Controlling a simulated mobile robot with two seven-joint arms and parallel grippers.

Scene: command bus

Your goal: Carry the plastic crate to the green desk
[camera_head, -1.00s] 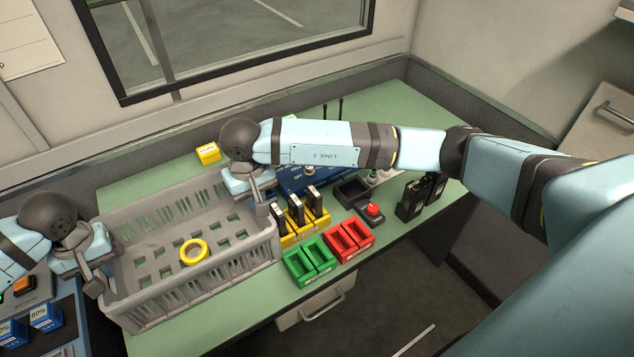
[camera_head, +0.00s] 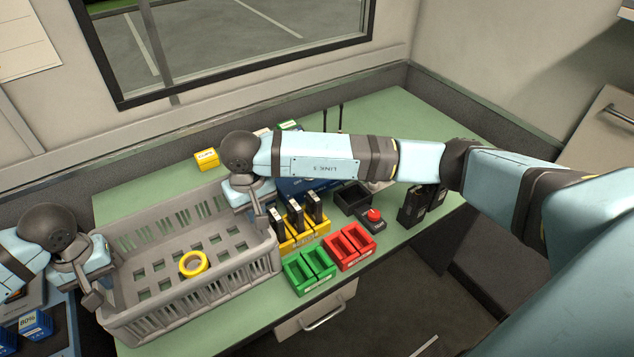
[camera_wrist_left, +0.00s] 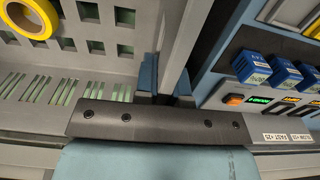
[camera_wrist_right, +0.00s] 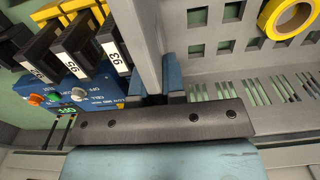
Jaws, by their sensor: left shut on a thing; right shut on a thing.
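The grey plastic crate (camera_head: 172,318) is over the left part of the green desk (camera_head: 390,105), with slotted walls and a yellow tape ring (camera_head: 193,264) inside. I cannot tell whether its base touches the desk. My left gripper (camera_head: 92,292) is shut on the crate's left end wall, which also shows in the left wrist view (camera_wrist_left: 178,45). My right gripper (camera_head: 262,222) is shut on the crate's right end wall, seen between the fingers in the right wrist view (camera_wrist_right: 143,40). The fingertips are partly hidden.
Yellow holders with black batteries (camera_head: 305,232), green bins (camera_head: 309,271), red bins (camera_head: 350,247) and a red button box (camera_head: 373,218) stand right of the crate. A small yellow box (camera_head: 206,159) is behind it. A blue unit with blue packs (camera_head: 38,325) is at far left.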

